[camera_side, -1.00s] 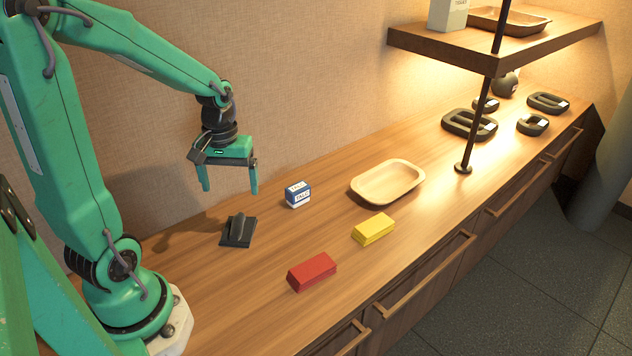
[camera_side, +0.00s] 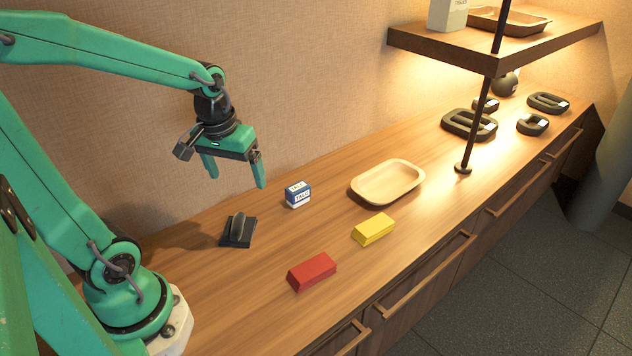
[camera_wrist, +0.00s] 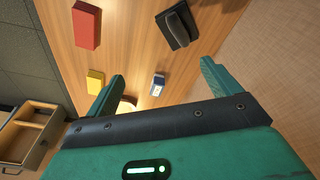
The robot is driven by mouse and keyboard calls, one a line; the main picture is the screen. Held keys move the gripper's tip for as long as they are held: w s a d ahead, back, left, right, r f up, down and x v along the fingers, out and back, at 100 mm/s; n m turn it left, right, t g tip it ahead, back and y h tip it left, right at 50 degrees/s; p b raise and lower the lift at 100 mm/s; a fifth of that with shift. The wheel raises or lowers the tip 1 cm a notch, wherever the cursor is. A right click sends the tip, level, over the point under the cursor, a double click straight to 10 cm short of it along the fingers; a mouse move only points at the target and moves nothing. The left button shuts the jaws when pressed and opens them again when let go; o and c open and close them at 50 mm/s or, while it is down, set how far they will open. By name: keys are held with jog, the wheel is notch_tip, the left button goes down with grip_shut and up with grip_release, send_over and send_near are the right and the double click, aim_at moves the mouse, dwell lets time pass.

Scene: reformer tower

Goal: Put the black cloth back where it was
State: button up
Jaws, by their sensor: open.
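The black cloth (camera_side: 238,231) lies on the wooden counter at the left, a flat dark piece with a raised ridge along its middle. It also shows in the wrist view (camera_wrist: 178,27) at the top, beyond the fingers. My gripper (camera_side: 238,178) is open and empty, tilted a little, in the air above the counter behind the cloth and near the wall. In the wrist view its two fingers (camera_wrist: 163,88) stand wide apart with nothing between them but the more distant counter and a small box.
A blue and white box (camera_side: 298,195), a beige tray (camera_side: 372,198), a yellow block (camera_side: 374,229) and a red block (camera_side: 312,272) are on the counter (camera_side: 250,285). A shelf (camera_side: 480,62) on a dark post, several dark ring-shaped items and a round black weight (camera_side: 505,84) are at the right.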

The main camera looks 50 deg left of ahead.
jog(key=s+d+r+m+t, duration=0.3)
jog(key=s+d+r+m, duration=0.1)
jog(key=d+r+m, duration=0.2)
jog(key=shift+s+d+r+t+h, duration=0.15)
jog(key=shift+d+r+t+h, duration=0.15)
jog(key=shift+d+r, duration=0.4)
